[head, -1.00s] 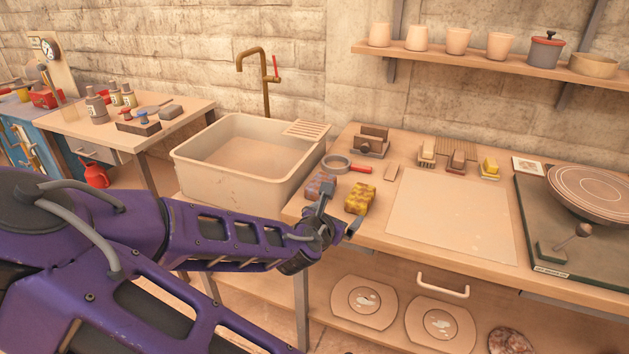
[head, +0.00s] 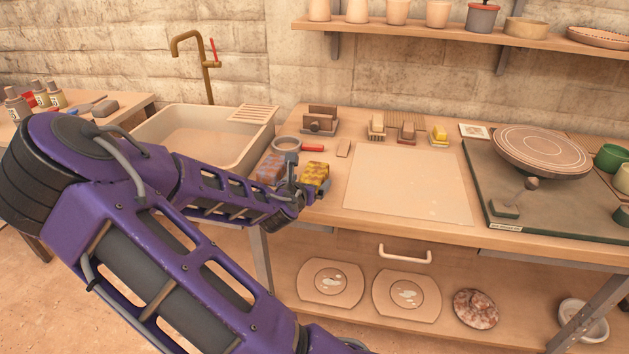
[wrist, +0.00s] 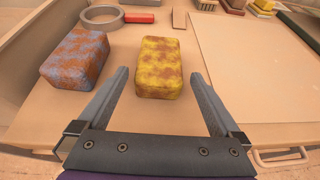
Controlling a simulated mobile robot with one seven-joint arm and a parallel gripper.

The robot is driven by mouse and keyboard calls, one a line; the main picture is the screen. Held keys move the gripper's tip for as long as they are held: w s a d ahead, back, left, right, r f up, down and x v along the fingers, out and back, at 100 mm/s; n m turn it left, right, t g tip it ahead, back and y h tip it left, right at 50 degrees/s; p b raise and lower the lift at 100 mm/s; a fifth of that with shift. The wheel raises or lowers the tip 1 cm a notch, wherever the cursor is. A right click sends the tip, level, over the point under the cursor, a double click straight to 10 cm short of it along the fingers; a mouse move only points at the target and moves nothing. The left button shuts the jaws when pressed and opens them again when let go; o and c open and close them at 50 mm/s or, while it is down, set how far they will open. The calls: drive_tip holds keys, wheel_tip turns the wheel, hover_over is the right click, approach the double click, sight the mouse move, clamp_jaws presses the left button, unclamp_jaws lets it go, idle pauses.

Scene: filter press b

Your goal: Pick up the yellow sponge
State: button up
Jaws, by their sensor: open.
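The yellow sponge (wrist: 160,68), blotched with brown, lies on the wooden counter. In the head view the yellow sponge (head: 315,176) is at the counter's front left, partly behind my gripper (head: 290,192). In the wrist view my gripper (wrist: 158,100) is open and empty. Its two fingers point toward the sponge, one on each side of its near end. Most of the sponge extends beyond the fingertips. I cannot tell the height of the fingers above the counter.
A blue-brown sponge (wrist: 75,58) lies left of the yellow one, close to the left finger. A grey ring with a red handle (wrist: 138,17) lies behind. A pale board (head: 405,185) lies to the right. The sink (head: 205,130) is at the left.

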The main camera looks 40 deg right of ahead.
sight(315, 176)
drive_tip(key=shift+b+x, duration=0.65)
drive_tip(key=shift+x, duration=2.35)
drive_tip(key=shift+r, duration=0.15)
drive_tip(key=shift+c, duration=0.2)
drive_tip(key=c, duration=1.2)
